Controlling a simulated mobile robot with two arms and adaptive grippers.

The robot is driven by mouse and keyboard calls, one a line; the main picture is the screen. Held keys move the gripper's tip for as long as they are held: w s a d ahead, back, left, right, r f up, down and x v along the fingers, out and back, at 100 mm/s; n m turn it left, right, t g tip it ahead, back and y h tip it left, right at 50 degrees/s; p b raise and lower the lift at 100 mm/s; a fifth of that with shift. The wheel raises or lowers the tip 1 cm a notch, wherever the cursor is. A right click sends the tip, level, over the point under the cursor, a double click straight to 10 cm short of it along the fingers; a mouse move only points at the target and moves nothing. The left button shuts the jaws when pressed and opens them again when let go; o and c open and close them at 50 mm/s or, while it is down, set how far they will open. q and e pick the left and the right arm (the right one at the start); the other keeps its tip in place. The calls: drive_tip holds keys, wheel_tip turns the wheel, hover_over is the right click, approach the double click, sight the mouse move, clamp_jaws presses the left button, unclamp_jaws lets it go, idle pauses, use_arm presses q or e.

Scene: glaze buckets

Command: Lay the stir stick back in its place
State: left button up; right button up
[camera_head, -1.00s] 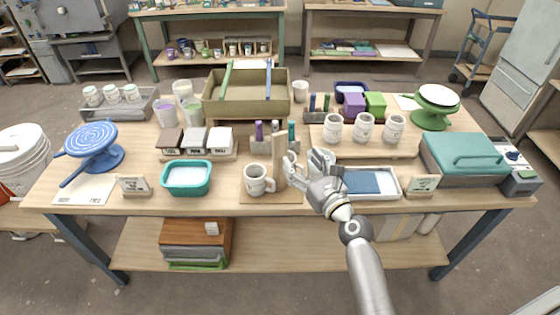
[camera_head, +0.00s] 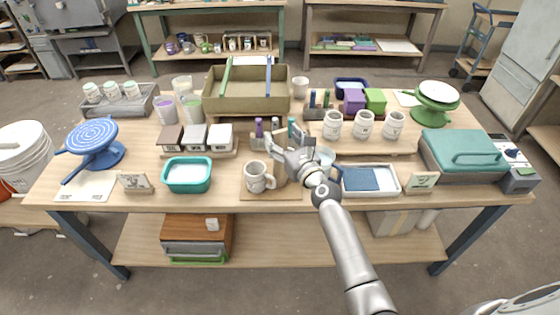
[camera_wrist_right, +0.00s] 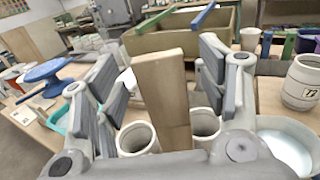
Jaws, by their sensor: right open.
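A flat, light wooden slat (camera_wrist_right: 163,100) stands upright between the spread fingers of my right gripper (camera_wrist_right: 160,80) in the wrist view. In the head view my right gripper (camera_head: 272,143) covers most of it, behind and right of a speckled mug (camera_head: 256,178). The gripper is open; whether a finger touches the slat I cannot tell. A long green stick (camera_head: 226,74) and a long blue stick (camera_head: 268,76) lie across the olive box (camera_head: 247,105). No label shows which of these is the stir stick. My left gripper is out of view.
A bowl of pale liquid (camera_wrist_right: 290,145) is close to the right of the gripper. A small holder of coloured tools (camera_head: 258,132) stands behind it. A teal tub (camera_head: 187,175) is to the left, a blue-padded tray (camera_head: 385,180) to the right. Several jars stand at back right.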

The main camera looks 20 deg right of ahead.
drive_tip(key=shift+s, duration=0.1)
drive_tip(key=shift+c, duration=1)
clamp_jaws()
drive_tip(key=shift+r, duration=0.1)
